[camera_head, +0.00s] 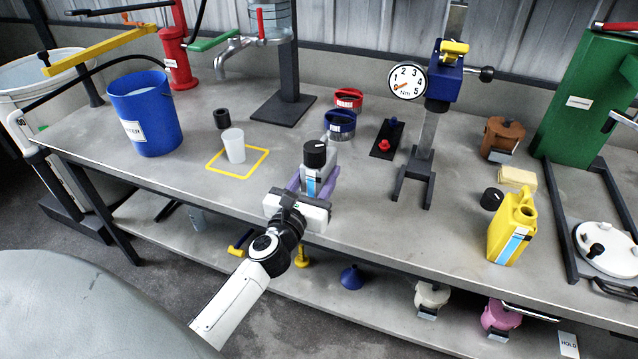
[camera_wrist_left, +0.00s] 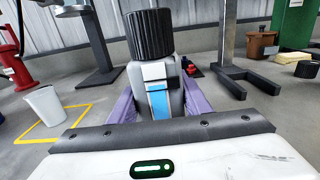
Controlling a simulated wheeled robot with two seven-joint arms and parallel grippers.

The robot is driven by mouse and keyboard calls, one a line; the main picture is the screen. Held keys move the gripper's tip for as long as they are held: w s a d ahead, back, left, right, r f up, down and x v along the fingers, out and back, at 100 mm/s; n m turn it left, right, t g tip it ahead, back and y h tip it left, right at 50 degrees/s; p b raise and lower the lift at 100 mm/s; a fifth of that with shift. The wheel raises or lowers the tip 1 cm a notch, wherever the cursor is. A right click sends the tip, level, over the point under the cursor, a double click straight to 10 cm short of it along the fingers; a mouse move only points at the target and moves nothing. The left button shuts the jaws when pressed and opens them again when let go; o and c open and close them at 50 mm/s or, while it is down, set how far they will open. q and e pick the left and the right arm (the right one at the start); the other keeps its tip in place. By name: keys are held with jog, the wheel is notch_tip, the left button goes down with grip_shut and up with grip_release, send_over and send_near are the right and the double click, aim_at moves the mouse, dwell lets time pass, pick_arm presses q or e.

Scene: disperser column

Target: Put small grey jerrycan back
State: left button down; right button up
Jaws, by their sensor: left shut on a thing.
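The small grey jerrycan (camera_head: 322,172) has a black ribbed cap and a blue-and-white label. It is upright near the front edge of the bench, in the middle of the head view. My left gripper (camera_head: 316,186) is shut on it, with purple fingers on both sides. In the left wrist view the jerrycan (camera_wrist_left: 157,88) stands between the purple fingers of my left gripper (camera_wrist_left: 155,105). Its lower part is hidden by the gripper body, so I cannot tell whether it touches the bench. My right gripper is not in view.
A white cup (camera_head: 233,146) stands in a yellow square outline left of the gripper. Red and blue collars (camera_head: 340,124) lie behind the jerrycan. A gauge stand (camera_head: 414,150) and an uncapped yellow jerrycan (camera_head: 512,229) are to the right. A blue bucket (camera_head: 146,113) stands left.

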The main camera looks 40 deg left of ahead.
pick_arm(q)
jog(key=shift+f, duration=0.75)
jog(key=shift+r, duration=0.15)
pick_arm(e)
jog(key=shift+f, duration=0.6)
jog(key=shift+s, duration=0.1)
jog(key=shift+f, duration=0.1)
pick_arm(q)
jog(key=c, duration=1)
grip_release()
jog(key=shift+f, duration=0.25)
